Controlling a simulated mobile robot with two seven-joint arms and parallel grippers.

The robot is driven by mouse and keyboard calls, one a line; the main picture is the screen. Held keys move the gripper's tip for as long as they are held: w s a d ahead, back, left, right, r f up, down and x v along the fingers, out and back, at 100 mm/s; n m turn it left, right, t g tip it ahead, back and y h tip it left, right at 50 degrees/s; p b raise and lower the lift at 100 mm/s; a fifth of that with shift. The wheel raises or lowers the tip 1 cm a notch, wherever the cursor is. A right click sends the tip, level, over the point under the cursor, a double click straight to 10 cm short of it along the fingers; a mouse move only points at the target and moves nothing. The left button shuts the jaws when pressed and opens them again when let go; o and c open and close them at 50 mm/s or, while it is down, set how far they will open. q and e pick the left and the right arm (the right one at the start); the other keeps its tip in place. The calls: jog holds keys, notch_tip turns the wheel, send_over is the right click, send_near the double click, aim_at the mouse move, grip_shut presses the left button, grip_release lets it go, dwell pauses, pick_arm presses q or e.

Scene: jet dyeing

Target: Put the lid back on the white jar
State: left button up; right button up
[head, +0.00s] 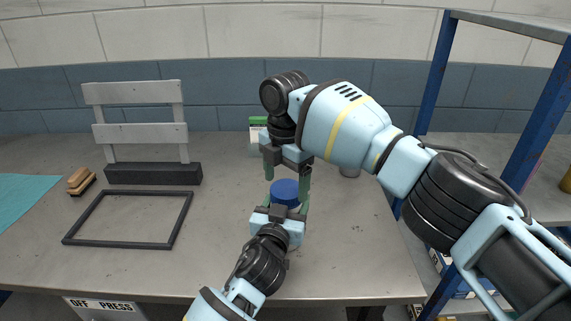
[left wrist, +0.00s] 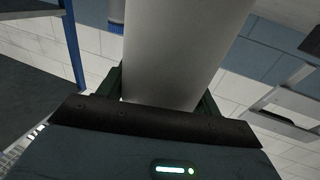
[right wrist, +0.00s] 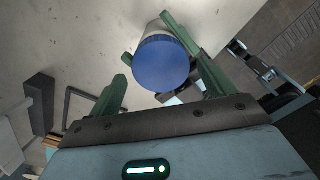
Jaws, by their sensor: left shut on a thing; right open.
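The white jar (left wrist: 180,45) stands between the fingers of my left gripper (head: 280,213), which is shut on it. The jar's white side also shows behind the lid in the right wrist view (right wrist: 152,27). The blue lid (head: 284,191) sits on top of the jar; its ribbed rim and flat top face the right wrist camera (right wrist: 161,63). Whether it is fully seated I cannot tell. My right gripper (head: 287,172) is open above the lid, fingers pointing down on either side and apart from it. The jar's lower part is hidden by my left gripper in the head view.
A dark frame (head: 128,243) lies on the table at left, before a grey rack (head: 150,174). Wooden blocks (head: 80,182) and a teal cloth (head: 22,200) lie farther left. A green-topped container (head: 257,125) stands behind my right gripper. Blue shelf posts (head: 437,75) rise at right.

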jog(key=shift+f, duration=0.95)
jog(key=c, duration=1)
jog(key=shift+m, duration=1.3)
jog(key=o, duration=1.1)
